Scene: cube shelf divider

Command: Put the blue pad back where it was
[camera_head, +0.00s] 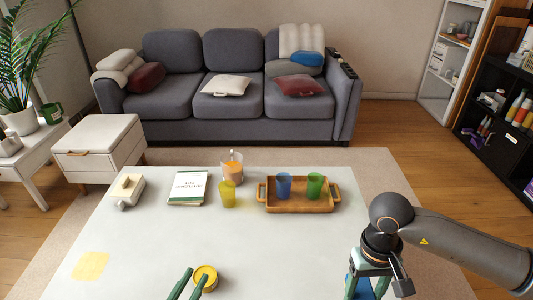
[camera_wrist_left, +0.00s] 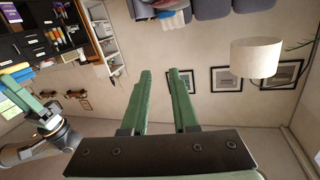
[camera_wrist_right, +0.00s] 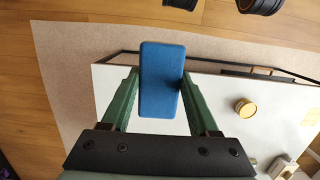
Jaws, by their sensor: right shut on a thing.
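The blue pad (camera_wrist_right: 161,72) is a flat rounded block between the green fingers of my right gripper. My right gripper (camera_head: 368,281) is shut on it and holds it near the table's front right side. The blue pad (camera_head: 360,286) shows only partly in the head view, below the wrist. My left gripper (camera_head: 189,276) shows its green fingertips at the bottom of the head view, beside a yellow tin (camera_head: 205,277). In the left wrist view its fingers (camera_wrist_left: 160,72) are apart with nothing between them. A pale yellow square (camera_head: 90,266) lies on the table's left side.
On the white table (camera_head: 150,240) stand a wooden tray (camera_head: 300,207) with a blue and a green cup, a yellow cup (camera_head: 228,195), a glass jar (camera_head: 232,168), a book (camera_head: 187,187) and a cream-coloured dish (camera_head: 126,190). The table's middle is clear. A grey sofa (camera_head: 236,92) stands behind.

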